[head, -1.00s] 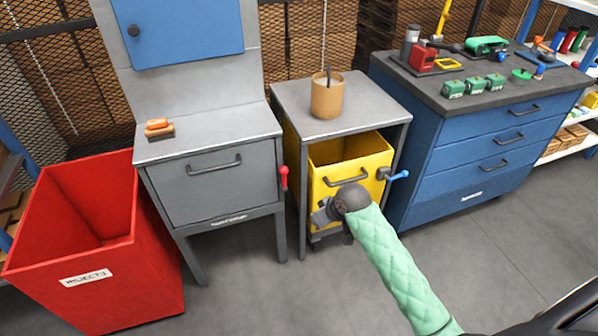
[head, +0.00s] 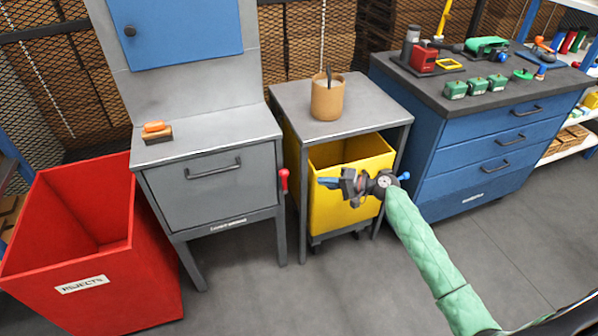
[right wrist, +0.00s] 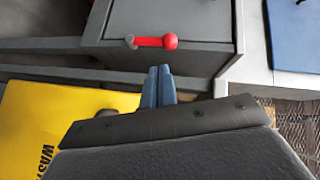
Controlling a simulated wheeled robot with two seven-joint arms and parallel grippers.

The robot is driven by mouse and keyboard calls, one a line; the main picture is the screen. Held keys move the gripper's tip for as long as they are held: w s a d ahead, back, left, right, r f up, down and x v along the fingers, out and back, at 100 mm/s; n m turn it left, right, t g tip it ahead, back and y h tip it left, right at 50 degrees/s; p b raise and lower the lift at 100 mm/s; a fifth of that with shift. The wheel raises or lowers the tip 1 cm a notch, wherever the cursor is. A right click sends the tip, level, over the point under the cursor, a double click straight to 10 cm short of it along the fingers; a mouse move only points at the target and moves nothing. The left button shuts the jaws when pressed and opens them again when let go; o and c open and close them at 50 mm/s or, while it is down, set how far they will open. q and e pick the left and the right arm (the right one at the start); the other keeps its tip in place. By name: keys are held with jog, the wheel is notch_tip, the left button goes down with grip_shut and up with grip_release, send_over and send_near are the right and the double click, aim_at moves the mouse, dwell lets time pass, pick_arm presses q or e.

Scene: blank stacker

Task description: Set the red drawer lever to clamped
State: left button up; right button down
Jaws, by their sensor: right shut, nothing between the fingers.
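The red drawer lever (head: 284,180) is on the right side of the grey cabinet, beside its closed drawer (head: 213,188). In the head view it stands roughly upright, with its ball at the top. In the right wrist view the red lever (right wrist: 154,42) lies just beyond the fingertips. My right gripper (head: 322,182) is in front of the yellow bin, pointing left at the lever, with a gap between them. Its blue fingers (right wrist: 159,70) are shut together with nothing between them. My left gripper is not in view.
The yellow bin (head: 330,215) sits under a small grey table (head: 290,102) right of the cabinet. A blue-tipped lever (head: 404,176) shows behind my right wrist. A red rejects bin (head: 150,270) stands left, and a blue drawer unit (head: 440,165) right.

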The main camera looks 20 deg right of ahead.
aim_at(284, 181)
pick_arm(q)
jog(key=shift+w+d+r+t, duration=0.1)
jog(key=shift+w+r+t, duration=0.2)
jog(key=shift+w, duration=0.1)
pick_arm(e)
jog(key=shift+w+d+r+m+t, duration=0.25)
jog(key=shift+w+r+m+t, duration=0.25)
jog(key=shift+r+m+t, duration=0.15)
